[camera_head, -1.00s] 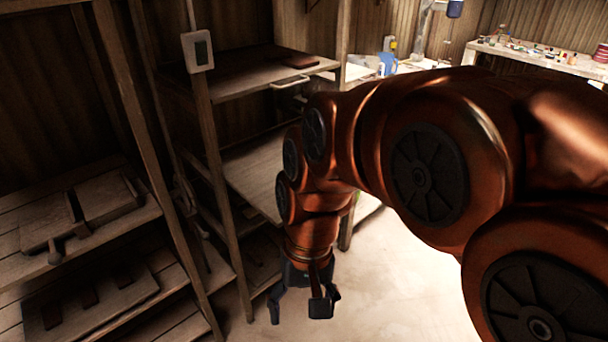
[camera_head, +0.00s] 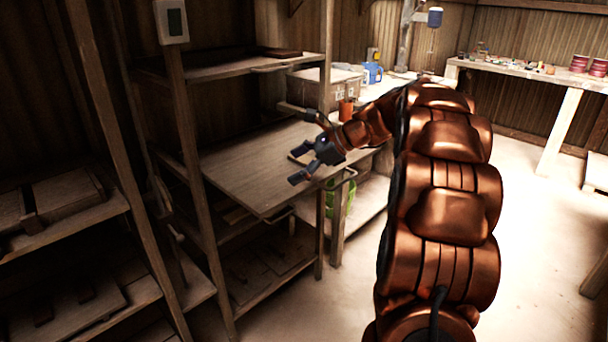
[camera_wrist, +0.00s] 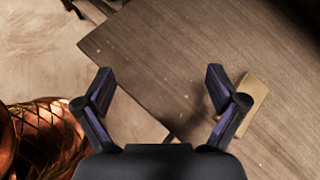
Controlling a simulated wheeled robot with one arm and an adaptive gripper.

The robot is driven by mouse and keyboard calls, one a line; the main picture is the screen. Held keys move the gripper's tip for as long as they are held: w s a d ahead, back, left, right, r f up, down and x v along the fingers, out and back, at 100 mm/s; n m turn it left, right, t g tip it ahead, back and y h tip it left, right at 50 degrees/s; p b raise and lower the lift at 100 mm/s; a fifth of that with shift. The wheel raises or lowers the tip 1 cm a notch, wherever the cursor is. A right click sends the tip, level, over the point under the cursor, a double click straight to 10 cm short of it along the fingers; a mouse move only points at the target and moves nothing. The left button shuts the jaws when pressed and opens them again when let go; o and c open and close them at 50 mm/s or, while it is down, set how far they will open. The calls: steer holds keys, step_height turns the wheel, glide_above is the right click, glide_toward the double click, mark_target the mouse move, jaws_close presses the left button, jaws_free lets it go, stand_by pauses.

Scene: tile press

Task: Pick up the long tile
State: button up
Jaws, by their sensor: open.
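A narrow tan piece (camera_wrist: 256,95), which looks like the long tile, lies on the wooden shelf board (camera_head: 240,180) and shows in the wrist view just outside my right finger, partly hidden by it. In the head view I cannot pick it out clearly near my gripper. My gripper (camera_head: 299,164) is over the right part of the board, fingers pointing left. In the wrist view my gripper (camera_wrist: 160,75) is open and empty, with only the board's edge and floor between its fingers. The tile is beside the gripper, not between the fingers.
An upper shelf (camera_head: 235,68) is above the board, with posts on both sides. A box (camera_head: 322,88) and a reddish cup (camera_head: 346,109) stand behind my gripper. A green crate (camera_head: 341,198) is below right. The floor (camera_head: 520,230) to the right is clear.

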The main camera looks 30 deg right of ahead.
mark_target(305, 159)
steer(key=d+m+t+b, duration=0.1)
steer(key=d, duration=0.3)
steer(key=w+d+f+m+t+b, duration=0.1)
steer(key=d+m, duration=0.1)
steer(key=d, duration=0.3)
steer(key=w+d+f+m+t+b, duration=0.1)
steer(key=d+m, duration=0.1)
steer(key=d, duration=0.3)
steer(key=shift+w, duration=0.2)
steer(key=shift+r+b+x, duration=0.2)
steer(key=shift+b+x, duration=0.3)
steer(key=shift+x, duration=1.35)
steer(key=shift+r+b+x, duration=0.15)
steer(key=shift+b+x, duration=0.3)
steer(key=shift+x, duration=1.4)
steer(key=shift+w+a, duration=0.1)
steer(key=shift+w, duration=0.05)
steer(key=c, duration=1.6)
